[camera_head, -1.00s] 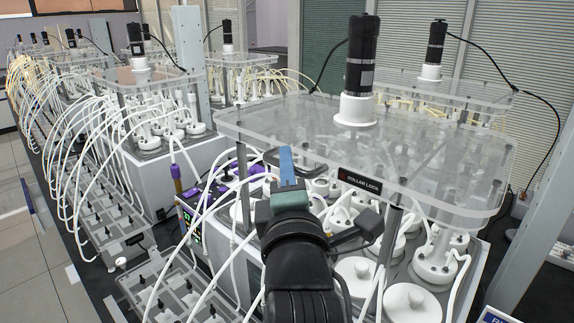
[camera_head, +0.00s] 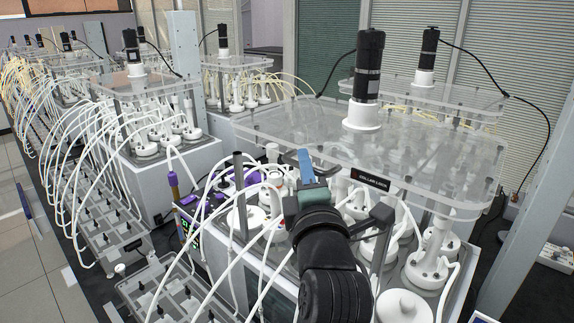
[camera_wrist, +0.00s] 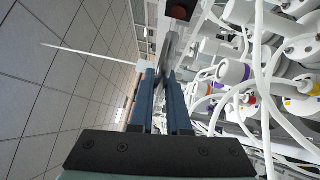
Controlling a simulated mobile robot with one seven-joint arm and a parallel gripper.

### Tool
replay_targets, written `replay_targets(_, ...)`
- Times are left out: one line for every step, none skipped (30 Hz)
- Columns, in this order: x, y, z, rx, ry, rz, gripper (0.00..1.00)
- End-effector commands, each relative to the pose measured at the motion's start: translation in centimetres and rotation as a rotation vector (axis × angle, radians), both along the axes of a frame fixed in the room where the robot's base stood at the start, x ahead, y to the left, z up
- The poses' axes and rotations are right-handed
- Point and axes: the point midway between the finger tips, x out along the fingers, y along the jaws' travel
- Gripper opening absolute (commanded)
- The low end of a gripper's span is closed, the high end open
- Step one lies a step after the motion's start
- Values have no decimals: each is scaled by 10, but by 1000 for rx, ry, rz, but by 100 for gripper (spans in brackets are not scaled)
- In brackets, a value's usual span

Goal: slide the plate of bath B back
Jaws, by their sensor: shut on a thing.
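The clear plate (camera_head: 300,132) lies raised over the near bath of white-lidded vessels. It carries a black motor (camera_head: 369,65) on a white collar and a black "COLLAR LOCK" label (camera_head: 370,180). No letter B is readable on this bath. My gripper (camera_head: 305,163) is at the plate's front edge, left of the label. In the wrist view my blue fingers (camera_wrist: 160,93) are shut on a grey bar handle (camera_wrist: 171,50). The handle's join to the plate is hidden in both views. Two dark front posts stand with their tops clear of the plate's front edge, including the left one (camera_head: 238,185).
Another clear plate with a motor (camera_head: 427,60) stands behind. More baths with white hoses (camera_head: 85,170) run to the left. White hoses loop closely around my gripper. A grey upright (camera_head: 535,160) stands at the right.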

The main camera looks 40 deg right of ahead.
Motion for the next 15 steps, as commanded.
replay_targets(-1,-12,3,-1,-2,-8,0)
replay_targets(-1,-16,3,-1,-2,-8,0)
replay_targets(0,-21,3,-2,-3,-7,0)
replay_targets(0,-24,3,-3,-3,-7,0)
replay_targets(0,-28,2,-3,-3,-7,0)
replay_targets(1,-30,2,-3,-3,-6,0)
replay_targets(0,-32,2,-3,-3,-6,0)
replay_targets(1,-33,2,-2,-4,-5,0)
replay_targets(1,-34,2,-3,-4,-4,0)
replay_targets(1,-34,2,-3,-3,-4,0)
replay_targets(1,-34,2,-3,-3,-4,0)
replay_targets(1,-34,1,-4,-4,-3,0)
replay_targets(1,-34,1,-4,-4,-3,0)
replay_targets(1,-34,1,-4,-4,-3,0)
replay_targets(1,-34,1,-4,-4,-3,0)
